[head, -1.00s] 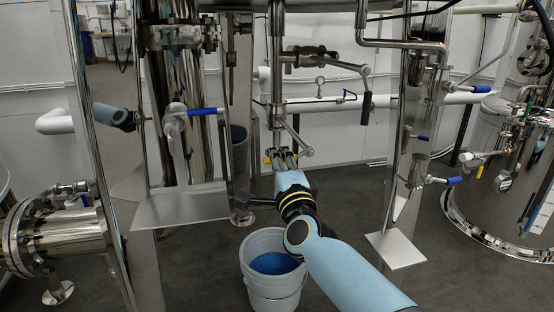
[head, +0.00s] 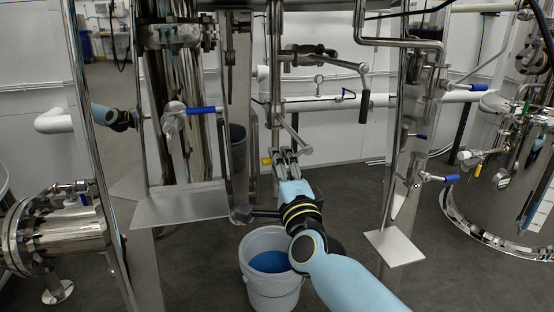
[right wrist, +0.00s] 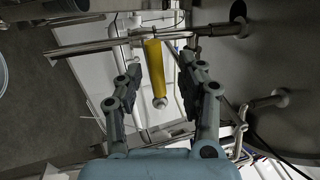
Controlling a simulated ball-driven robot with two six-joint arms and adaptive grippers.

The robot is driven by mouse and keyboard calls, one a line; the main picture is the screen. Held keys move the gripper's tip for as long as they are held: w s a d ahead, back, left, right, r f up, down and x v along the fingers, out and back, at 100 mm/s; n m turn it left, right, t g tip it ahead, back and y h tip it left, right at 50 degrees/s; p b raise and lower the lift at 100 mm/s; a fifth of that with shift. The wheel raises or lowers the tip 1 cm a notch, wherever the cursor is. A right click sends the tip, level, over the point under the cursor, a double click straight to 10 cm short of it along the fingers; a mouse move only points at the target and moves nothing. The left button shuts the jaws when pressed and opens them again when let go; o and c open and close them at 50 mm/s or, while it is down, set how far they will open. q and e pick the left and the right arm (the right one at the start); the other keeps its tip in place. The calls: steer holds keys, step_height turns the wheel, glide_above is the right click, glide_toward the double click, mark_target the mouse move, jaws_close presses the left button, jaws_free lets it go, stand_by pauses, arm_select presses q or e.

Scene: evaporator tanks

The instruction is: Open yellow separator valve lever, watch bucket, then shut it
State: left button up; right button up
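The yellow valve lever (head: 266,161) shows as a small yellow end just left of my right gripper (head: 285,155) in the head view. In the right wrist view the yellow lever (right wrist: 155,66) lies lengthwise between the two fingers of my right gripper (right wrist: 161,68). The fingers are spread, with gaps on both sides, the left one smaller. The bucket (head: 258,283) is grey-white, stands on the floor below the gripper and holds blue liquid (head: 271,262). My right forearm covers part of its right rim.
A steel plate (head: 180,206) juts out left of the bucket. A blue-handled valve (head: 200,110) is at upper left, and a black-handled lever (head: 364,106) hangs at upper right. Steel legs and a small plate (head: 395,248) stand at right.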

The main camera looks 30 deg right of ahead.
steer(key=v, duration=0.9)
steer(key=shift+s, duration=0.1)
